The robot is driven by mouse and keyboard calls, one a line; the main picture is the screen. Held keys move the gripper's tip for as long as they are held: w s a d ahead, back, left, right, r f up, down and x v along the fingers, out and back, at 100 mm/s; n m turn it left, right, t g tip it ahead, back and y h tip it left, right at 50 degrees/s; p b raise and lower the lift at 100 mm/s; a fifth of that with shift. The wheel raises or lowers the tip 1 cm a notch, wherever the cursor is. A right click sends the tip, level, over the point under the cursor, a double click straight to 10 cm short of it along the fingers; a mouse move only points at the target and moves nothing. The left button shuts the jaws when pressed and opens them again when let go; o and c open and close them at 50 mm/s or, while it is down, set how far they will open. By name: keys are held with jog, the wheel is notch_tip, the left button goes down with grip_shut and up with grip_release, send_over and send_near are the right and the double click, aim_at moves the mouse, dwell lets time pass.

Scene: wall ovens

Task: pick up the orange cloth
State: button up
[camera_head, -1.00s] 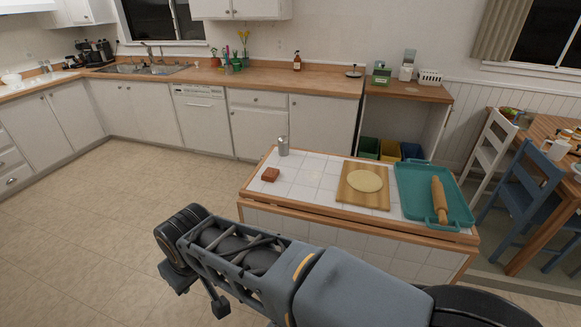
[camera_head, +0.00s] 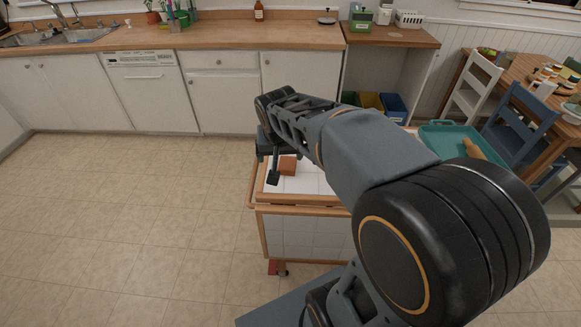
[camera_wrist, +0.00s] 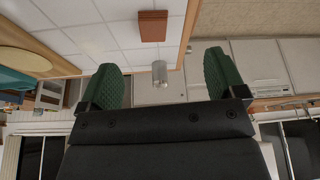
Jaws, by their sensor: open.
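The orange cloth (camera_head: 288,165) is a small folded orange-brown block. It lies on the white tiled top of the island (camera_head: 300,184), near its left end. My gripper (camera_head: 268,163) shows small and partly hidden by my arm, just left of the cloth in the picture. In the wrist view, which looks upside down, the cloth (camera_wrist: 153,26) lies beyond the two green fingertips of my gripper (camera_wrist: 161,63). The fingers are wide apart with nothing held between them.
A metal shaker (camera_wrist: 159,73) stands on the island, seen between the fingers. A round dough (camera_wrist: 22,62) lies to one side. A teal tray (camera_head: 445,138) with a rolling pin (camera_head: 484,150) is at the island's right. Floor on the left is clear.

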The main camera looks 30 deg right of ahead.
jog(key=shift+o, duration=0.2)
jog(key=w+d+f+m, duration=0.2)
jog(key=w+d, duration=0.1)
jog(key=w, duration=0.2)
jog(key=shift+f+h+b, duration=0.15)
jog(key=shift+h+b, duration=0.25)
jog(key=shift+b, duration=0.05)
send_over(287, 163)
jog(key=s+a, duration=0.1)
jog(key=s, duration=0.1)
jog(key=f, duration=0.7)
jog(key=shift+w+a, duration=0.15)
jog(key=shift+a, duration=0.05)
jog(key=shift+x, duration=2.85)
jog(key=c, duration=1)
jog(key=shift+r, duration=0.15)
